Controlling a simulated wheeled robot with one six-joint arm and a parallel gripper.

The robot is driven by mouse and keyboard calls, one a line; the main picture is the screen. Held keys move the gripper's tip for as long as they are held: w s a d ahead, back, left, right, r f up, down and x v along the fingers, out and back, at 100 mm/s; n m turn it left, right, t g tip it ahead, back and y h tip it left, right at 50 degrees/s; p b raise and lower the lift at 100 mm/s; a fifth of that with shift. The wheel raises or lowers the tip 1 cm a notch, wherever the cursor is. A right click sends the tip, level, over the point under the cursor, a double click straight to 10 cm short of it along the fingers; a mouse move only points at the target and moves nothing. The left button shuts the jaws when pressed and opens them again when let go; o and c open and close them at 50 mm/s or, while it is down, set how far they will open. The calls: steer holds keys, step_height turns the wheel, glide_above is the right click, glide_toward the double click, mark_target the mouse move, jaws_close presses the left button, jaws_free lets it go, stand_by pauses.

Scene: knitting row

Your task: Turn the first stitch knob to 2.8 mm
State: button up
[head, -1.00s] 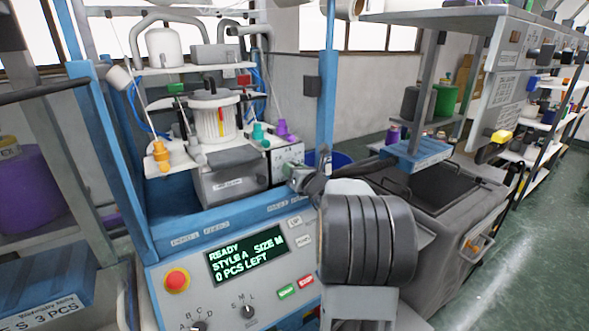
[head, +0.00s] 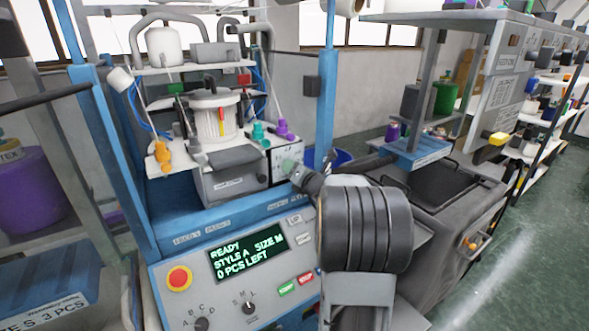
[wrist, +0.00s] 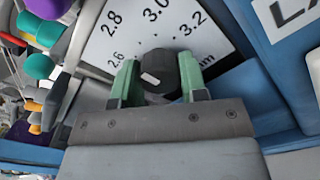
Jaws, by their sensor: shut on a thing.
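The first stitch knob (wrist: 162,66) is dark and faceted, with a short pale mark on its face. It sits on a white dial plate (wrist: 90,52) printed 2.6, 2.8, 3.0 and 3.2 mm. My gripper (wrist: 158,88) has its two green fingers on either side of the knob, shut on it. I cannot tell surely which number the pale mark points to. In the head view my gripper (head: 290,167) is at the plate on the right end of the machine's carriage, and the knob is hidden there.
Below is the control panel with a screen (head: 246,251) reading READY, STYLE A, SIZE M, 0 PCS LEFT. A red button (head: 179,279) is at its left. Coloured yarn cones, including a purple one (head: 283,131), stand close to my gripper. A blue post (head: 326,110) rises just right.

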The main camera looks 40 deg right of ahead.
steer(key=o, duration=0.9)
steer(key=s, duration=0.4)
steer(key=s+b, duration=0.1)
steer(key=s, duration=0.4)
steer(key=s+a+b, duration=0.1)
steer(key=s, duration=0.4)
steer(key=shift+w+d, duration=0.1)
